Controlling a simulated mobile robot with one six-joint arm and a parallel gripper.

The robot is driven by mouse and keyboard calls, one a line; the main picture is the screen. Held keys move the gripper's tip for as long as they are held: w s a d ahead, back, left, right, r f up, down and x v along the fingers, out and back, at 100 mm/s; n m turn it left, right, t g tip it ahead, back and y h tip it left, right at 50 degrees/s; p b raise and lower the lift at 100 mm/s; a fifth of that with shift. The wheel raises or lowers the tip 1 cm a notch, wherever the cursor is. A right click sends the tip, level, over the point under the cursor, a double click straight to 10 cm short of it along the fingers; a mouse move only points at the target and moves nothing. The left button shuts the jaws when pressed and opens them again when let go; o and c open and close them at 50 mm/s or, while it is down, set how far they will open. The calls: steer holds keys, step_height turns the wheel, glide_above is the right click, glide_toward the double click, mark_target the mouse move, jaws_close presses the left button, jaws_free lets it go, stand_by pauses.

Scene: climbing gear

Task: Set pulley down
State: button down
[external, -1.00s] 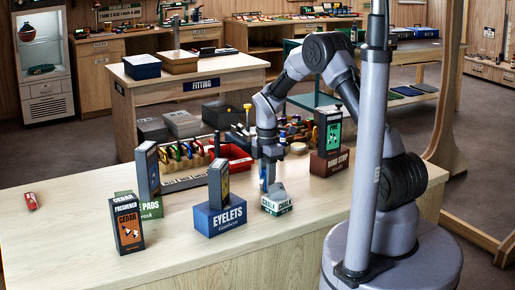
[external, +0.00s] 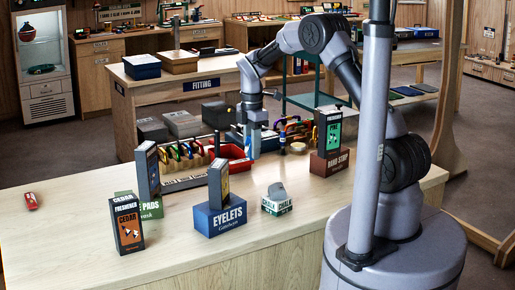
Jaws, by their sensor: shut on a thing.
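My gripper (external: 252,146) points down above the counter, by the right end of the red tray (external: 234,158). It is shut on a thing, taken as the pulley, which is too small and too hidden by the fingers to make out. The white and green chalk box (external: 276,205) stands on the counter below and to the right of the gripper, apart from it. A grey piece (external: 277,190) stands up at the top of this box.
The blue eyelets box (external: 220,219) and the cedar freshener box (external: 127,223) stand left of the chalk box. A dark red box (external: 328,164) bears an upright packet at the right. A small red item (external: 31,201) lies far left. The counter's front left is clear.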

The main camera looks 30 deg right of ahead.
steer(key=w+a+p, duration=0.2)
steer(key=w+a, duration=0.2)
steer(key=a, duration=0.4)
steer(key=p, duration=0.2)
glide_above(185, 197)
step_height(185, 197, down, 10)
steer(key=b, duration=0.3)
steer(key=shift+s+a+f, duration=0.1)
steer(key=shift+s+f, duration=0.1)
steer(key=c, duration=1.1)
jaws_free()
